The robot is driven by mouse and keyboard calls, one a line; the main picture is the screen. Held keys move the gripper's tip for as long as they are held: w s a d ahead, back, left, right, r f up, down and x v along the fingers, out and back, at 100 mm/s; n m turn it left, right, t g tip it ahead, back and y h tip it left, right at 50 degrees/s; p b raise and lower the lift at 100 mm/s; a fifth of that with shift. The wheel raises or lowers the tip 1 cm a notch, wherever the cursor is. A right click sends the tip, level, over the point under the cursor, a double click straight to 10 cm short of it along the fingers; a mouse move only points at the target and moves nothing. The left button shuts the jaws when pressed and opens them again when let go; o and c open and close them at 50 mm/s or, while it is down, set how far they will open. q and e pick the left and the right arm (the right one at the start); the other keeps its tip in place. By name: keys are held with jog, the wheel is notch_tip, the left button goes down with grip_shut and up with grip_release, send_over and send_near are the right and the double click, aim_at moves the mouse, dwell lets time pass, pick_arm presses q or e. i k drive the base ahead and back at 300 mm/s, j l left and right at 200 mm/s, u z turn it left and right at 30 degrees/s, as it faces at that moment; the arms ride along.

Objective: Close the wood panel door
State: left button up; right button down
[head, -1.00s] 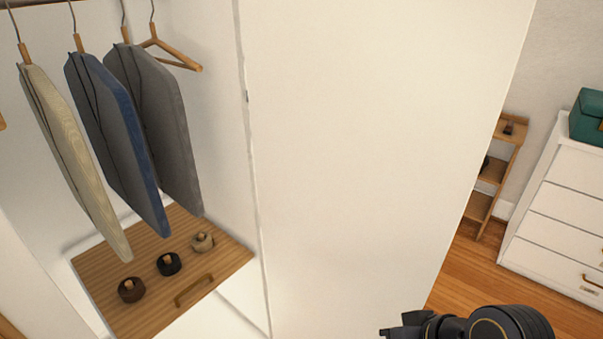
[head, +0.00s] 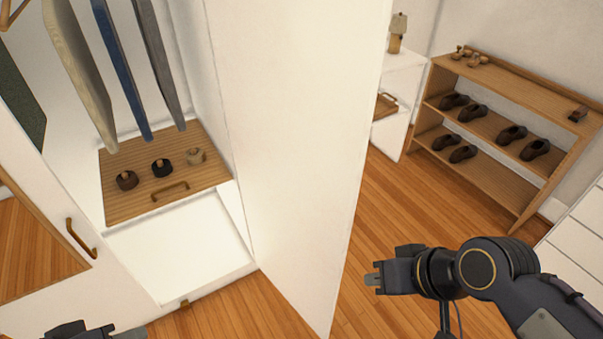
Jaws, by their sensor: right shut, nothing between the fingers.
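A wardrobe stands open. Its open white door (head: 290,130) swings out toward me in the middle of the head view; only its plain white face shows, so any wood panel on its other face is hidden. At the left, another white door has a handle (head: 82,240) and a wood-toned inset (head: 35,265) showing plank lines; I cannot tell whether it is a panel or a reflection. My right gripper (head: 374,281) is shut and empty, just right of the open door's lower edge, with a visible gap in the picture. My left gripper (head: 75,331) shows only partly at the bottom left.
Hung clothes (head: 120,65) and a wooden drawer (head: 165,180) with several small round items fill the wardrobe. A wooden shoe rack (head: 500,125) stands at the back right, with white drawers (head: 580,245) in front. Wood floor (head: 385,215) is clear between door and rack.

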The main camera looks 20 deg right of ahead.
aim_at(299, 80)
jog(key=l+u, duration=0.25)
jog(key=l, duration=0.2)
jog(key=l+u, duration=0.2)
jog(key=l, duration=0.25)
jog(key=l+u, duration=0.25)
jog(key=l, duration=0.2)
jog(key=k+l+u, duration=0.1)
jog(key=l+u, duration=0.15)
jog(key=l, duration=0.15)
jog(key=k+l+u, duration=0.2)
jog(key=l, duration=0.25)
jog(key=l+u, duration=0.25)
jog(key=l, duration=0.15)
jog(key=l+z, duration=0.15)
jog(key=l, duration=1)
